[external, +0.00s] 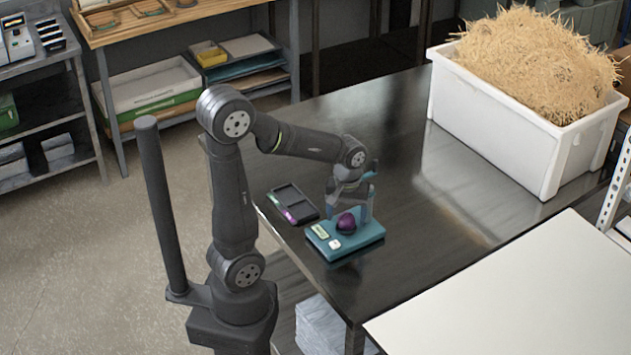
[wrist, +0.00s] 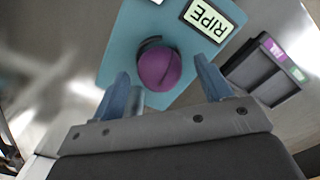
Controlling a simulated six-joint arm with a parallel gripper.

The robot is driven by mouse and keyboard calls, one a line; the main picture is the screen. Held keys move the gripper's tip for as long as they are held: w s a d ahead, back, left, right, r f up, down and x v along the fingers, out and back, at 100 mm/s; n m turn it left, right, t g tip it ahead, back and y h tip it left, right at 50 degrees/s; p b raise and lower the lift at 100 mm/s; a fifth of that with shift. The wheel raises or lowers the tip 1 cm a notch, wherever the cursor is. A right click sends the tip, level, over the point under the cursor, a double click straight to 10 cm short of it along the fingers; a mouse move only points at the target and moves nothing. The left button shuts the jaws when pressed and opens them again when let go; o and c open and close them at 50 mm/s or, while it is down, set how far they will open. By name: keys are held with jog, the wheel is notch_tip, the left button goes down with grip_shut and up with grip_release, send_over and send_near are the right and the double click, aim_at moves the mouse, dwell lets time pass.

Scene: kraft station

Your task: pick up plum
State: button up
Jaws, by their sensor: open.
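A purple plum (external: 346,222) sits on a teal scale-like board (external: 366,238) on the dark table. In the wrist view the plum (wrist: 160,68) lies on the teal surface (wrist: 116,62), just beyond and between the two blue fingertips. A label reading "RIPE" (wrist: 208,20) is on the board near it. My gripper (wrist: 162,85) is open, with one finger on each side of the plum's near edge and nothing held. In the external view my gripper (external: 352,208) is right over the board, close to the plum. Whether a finger touches the plum I cannot tell.
A dark two-compartment tray (external: 292,203) with coloured labels lies left of the board. A white bin (external: 500,120) heaped with straw (external: 540,60) stands at the back right. A white surface (external: 530,300) is at the front right. The table's middle is clear.

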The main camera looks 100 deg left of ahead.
jog(key=shift+f, duration=0.3)
jog(key=c, duration=1.1)
jog(key=shift+r, duration=0.1)
